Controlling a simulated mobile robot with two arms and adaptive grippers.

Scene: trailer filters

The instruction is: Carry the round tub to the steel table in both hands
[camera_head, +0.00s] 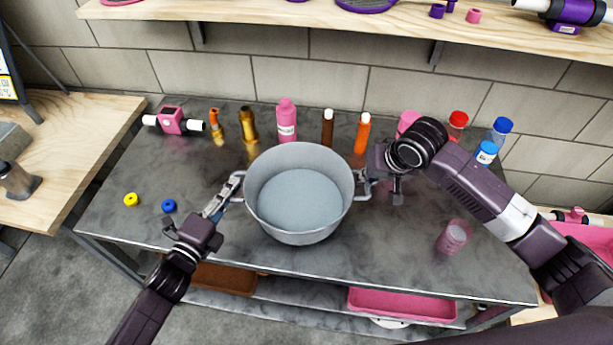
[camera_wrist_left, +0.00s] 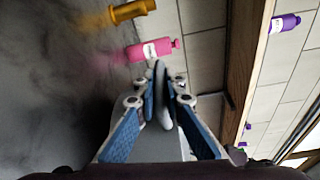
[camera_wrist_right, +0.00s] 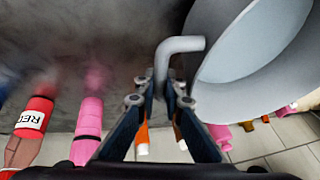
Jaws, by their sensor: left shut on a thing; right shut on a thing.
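The round grey tub (camera_head: 299,234) is empty and upright over the middle of the dark steel table (camera_head: 400,235). I cannot tell whether its base touches the tabletop. My left gripper (camera_head: 236,184) is shut on the tub's left handle. My right gripper (camera_head: 367,181) is shut on the right handle. In the right wrist view the bent grey handle (camera_wrist_right: 180,46) runs between the fingertips, beside the tub's wall (camera_wrist_right: 222,35). In the left wrist view the fingers close around a grey bar (camera_wrist_left: 160,98), and the tub is mostly hidden.
A pink bottle (camera_head: 286,122), brown tube (camera_head: 327,128) and orange tube (camera_head: 362,133) stand behind the tub. A gold piece (camera_head: 248,125) and pink device (camera_head: 172,121) are back left. A pink cup (camera_head: 453,237) is right. Yellow (camera_head: 131,199) and blue (camera_head: 169,206) rings lie left.

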